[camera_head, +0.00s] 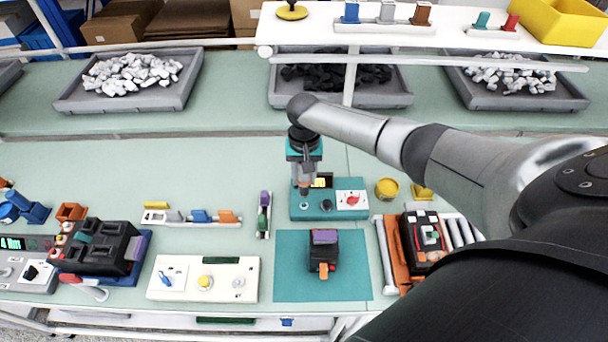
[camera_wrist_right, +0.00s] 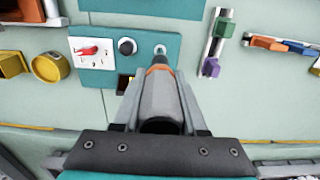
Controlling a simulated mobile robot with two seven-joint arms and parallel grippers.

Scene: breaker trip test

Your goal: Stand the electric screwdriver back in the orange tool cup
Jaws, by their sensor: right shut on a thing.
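My right gripper (camera_head: 304,172) is shut on the electric screwdriver (camera_wrist_right: 160,105), a grey cylinder with an orange ring near its tip. The tool points down over the left part of the teal test box (camera_head: 328,211); I cannot tell whether its tip touches the box. A round, yellow-looking cup (camera_head: 387,188) stands to the right of the test box and looks empty. It also shows at the left of the wrist view (camera_wrist_right: 50,67). It may be the tool cup. An orange open box (camera_head: 71,212) stands far left. My left gripper is not in view.
A breaker (camera_head: 324,252) lies on a teal mat (camera_head: 289,285) in front. A rack with orange and black parts (camera_head: 391,252) is right of it. A white button panel (camera_head: 203,278) and a black fixture (camera_head: 98,247) are left. Bench space behind the test box is clear.

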